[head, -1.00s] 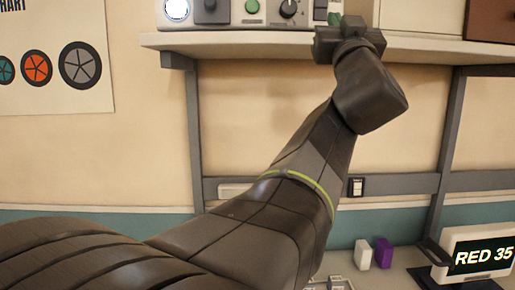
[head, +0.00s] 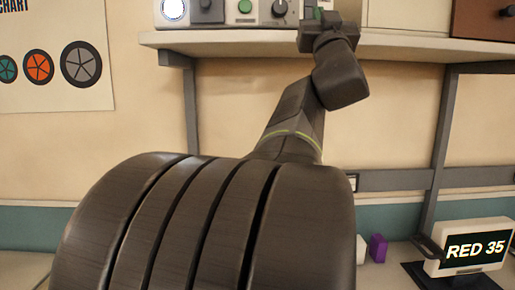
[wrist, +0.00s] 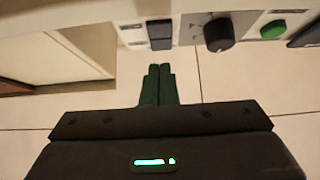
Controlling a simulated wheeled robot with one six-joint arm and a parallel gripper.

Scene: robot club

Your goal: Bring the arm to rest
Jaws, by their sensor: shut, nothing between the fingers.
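My gripper (head: 328,17) is raised in front of the shelf at the top of the head view, and my arm's near links fill the lower middle. In the wrist view its two dark green fingers (wrist: 158,85) are together with nothing between them. They point toward a control panel (wrist: 185,32) and appear apart from it. The fingertips lie just below a dark rocker switch (wrist: 159,34) in that picture. A black knob (wrist: 219,34) and a green button (wrist: 273,30) are to the right of it.
The shelf (head: 215,42) spans the wall and carries the panel and a brown cabinet (head: 487,20). Below, a purple block (head: 378,248) and a display reading RED 35 (head: 474,249) stand on the bench. Open wall (head: 400,110) lies right of my arm.

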